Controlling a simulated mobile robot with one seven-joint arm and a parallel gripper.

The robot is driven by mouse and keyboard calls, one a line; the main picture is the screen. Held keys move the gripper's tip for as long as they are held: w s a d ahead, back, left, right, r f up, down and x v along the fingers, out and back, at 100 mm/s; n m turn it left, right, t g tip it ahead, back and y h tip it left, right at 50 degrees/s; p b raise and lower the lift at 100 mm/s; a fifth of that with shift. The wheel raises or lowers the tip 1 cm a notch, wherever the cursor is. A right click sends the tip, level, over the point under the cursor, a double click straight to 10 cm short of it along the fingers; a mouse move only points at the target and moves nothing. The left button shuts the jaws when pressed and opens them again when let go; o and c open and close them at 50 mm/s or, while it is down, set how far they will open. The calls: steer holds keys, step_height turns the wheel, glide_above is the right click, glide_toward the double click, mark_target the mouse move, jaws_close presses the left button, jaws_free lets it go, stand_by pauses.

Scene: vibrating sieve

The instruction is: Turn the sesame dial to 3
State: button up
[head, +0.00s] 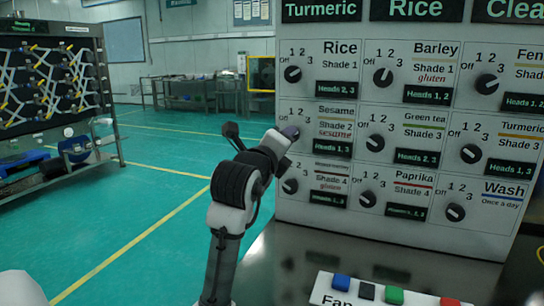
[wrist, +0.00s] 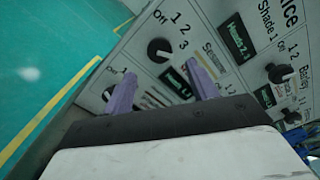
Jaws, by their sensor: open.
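The sesame dial (wrist: 158,50) is a round black knob on the light panel, with Off, 1, 2 and 3 printed around it. In the wrist view it lies just beyond and between the two purple fingertips of my gripper (wrist: 161,68). The fingers are apart and hold nothing; I see no contact with the knob. Which number it points at is too small to tell. In the head view my gripper (head: 289,132) covers the sesame dial, left of the Sesame label (head: 335,111).
The rice dial (head: 293,74) is above and another dial (head: 290,186) below my gripper. The green tea dial (head: 375,143) is to the right. Coloured buttons (head: 394,295) stand at the front. Open green floor lies left of the panel.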

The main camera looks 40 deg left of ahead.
steer(key=v, duration=0.6)
steer(key=shift+s, duration=0.3)
steer(key=shift+d, duration=0.1)
